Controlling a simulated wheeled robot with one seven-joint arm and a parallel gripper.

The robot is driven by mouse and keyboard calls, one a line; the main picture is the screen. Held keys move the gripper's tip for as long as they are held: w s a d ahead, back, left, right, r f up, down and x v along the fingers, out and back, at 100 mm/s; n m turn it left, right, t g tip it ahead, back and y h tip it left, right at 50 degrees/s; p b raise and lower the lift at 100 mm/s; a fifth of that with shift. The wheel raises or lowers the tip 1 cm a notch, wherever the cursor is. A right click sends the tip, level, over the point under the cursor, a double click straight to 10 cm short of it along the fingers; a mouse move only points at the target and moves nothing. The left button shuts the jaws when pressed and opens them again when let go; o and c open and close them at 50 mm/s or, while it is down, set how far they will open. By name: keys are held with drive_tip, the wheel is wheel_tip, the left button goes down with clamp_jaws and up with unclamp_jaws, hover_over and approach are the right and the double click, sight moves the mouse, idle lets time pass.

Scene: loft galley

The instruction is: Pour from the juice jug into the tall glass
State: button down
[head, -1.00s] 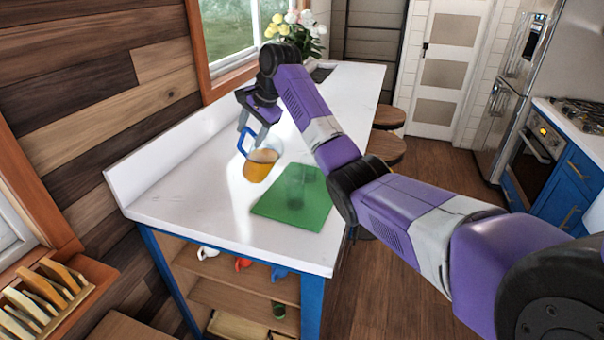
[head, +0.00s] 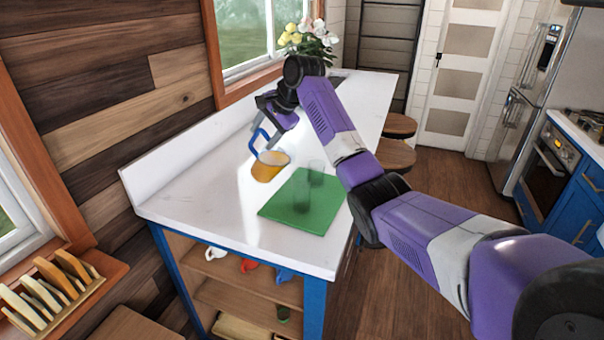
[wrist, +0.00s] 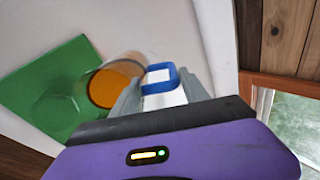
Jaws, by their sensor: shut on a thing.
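The juice jug (head: 266,170), clear with orange juice and a blue handle, is at the left of the green mat, tilted in the head view. My gripper (head: 262,124) is shut on its handle from above and behind. In the wrist view the handle (wrist: 160,78) sits between the fingers and the juice (wrist: 108,88) shows through the jug's round mouth. I cannot tell whether the jug's base touches the counter. The tall glass (head: 309,188), clear and faint, stands on the green mat (head: 285,212), right of the jug and apart from it. No stream of juice shows.
The white counter (head: 195,195) is bare left of the jug, with a raised back edge along the wall. Flowers (head: 308,42) stand at its far end. Stools (head: 396,155) are on the right. Cups (head: 250,265) sit on the shelf below.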

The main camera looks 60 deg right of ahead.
drive_tip(key=shift+s+d+r, duration=0.15)
drive_tip(key=shift+r, duration=0.1)
drive_tip(key=shift+s+r+t, duration=0.1)
drive_tip(key=shift+r+t, duration=0.05)
drive_tip(key=shift+t, duration=0.25)
